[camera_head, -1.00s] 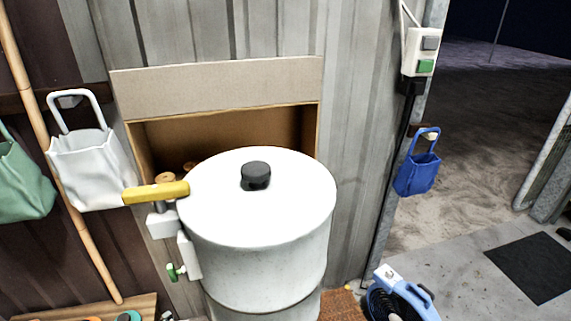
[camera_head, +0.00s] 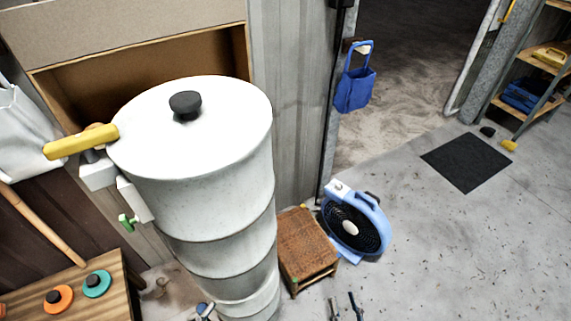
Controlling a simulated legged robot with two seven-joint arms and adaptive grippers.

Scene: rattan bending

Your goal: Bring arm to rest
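My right gripper (camera_head: 343,300) shows at the bottom edge of the head view, over the concrete floor. Its two dark fingers stand apart with nothing between them. A small part of what looks like my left gripper (camera_head: 203,309) shows at the bottom edge, in front of the base of the white steamer drum. Its fingers are too cut off to tell open from shut. Both arms are otherwise out of view.
The tall white drum (camera_head: 215,220) has a black lid knob (camera_head: 185,105) and a yellow handle (camera_head: 80,142). A brown stool (camera_head: 306,243) and blue fan (camera_head: 355,225) stand right of it. A wooden bench (camera_head: 75,300) is lower left.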

